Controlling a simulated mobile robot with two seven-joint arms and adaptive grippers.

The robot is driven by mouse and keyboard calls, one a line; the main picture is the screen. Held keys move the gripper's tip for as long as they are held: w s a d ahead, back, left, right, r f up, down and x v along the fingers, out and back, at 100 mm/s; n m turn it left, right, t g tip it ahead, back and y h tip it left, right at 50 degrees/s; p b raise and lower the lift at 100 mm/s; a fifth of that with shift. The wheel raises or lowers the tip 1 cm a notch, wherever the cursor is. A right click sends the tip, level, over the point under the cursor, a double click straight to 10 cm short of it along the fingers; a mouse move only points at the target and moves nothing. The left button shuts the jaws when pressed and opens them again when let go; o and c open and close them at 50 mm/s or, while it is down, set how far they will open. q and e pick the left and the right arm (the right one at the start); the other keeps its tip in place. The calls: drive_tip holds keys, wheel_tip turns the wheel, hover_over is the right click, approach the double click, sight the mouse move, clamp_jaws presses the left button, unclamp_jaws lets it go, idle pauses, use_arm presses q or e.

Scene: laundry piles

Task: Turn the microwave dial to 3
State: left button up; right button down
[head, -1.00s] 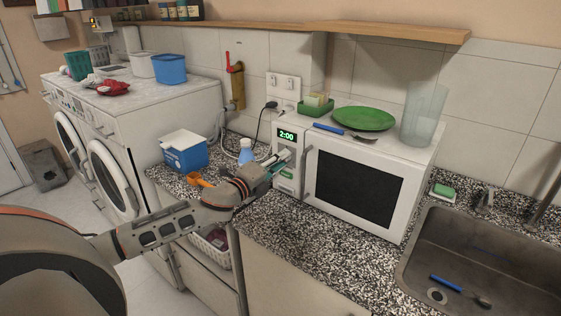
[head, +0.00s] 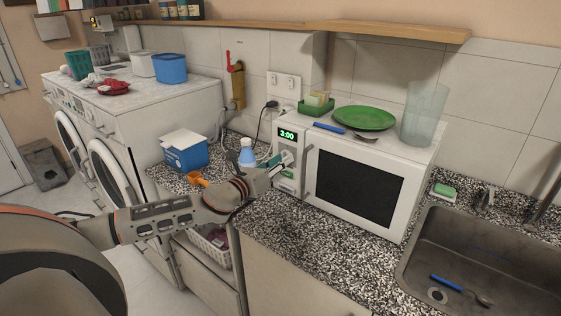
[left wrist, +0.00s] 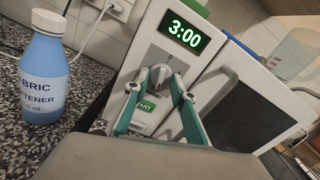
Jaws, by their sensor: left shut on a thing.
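The white microwave (head: 424,190) stands on the speckled counter, its door shut. Its green display (head: 287,135) reads 3:00, and the display also shows large in the left wrist view (left wrist: 184,31). Below the display is the grey dial (left wrist: 160,76). My left gripper (left wrist: 160,88) is shut on the dial, with a teal finger on each side of it. In the head view my left gripper (head: 278,163) reaches the microwave's control panel and hides most of the dial. A green START button (left wrist: 145,105) sits just under the dial. My right gripper is not in view.
A blue box (head: 186,155) and orange scoop (head: 198,178) are further left. A green plate (head: 364,118) and clear tumbler (head: 424,112) are on top. The sink (head: 412,262) is at right.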

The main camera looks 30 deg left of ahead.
use_arm(q)
drive_tip(key=shift+m, duration=1.6)
drive_tip(key=o, duration=1.1)
drive_tip(key=s+a, duration=0.1)
drive_tip(key=s, duration=1.1)
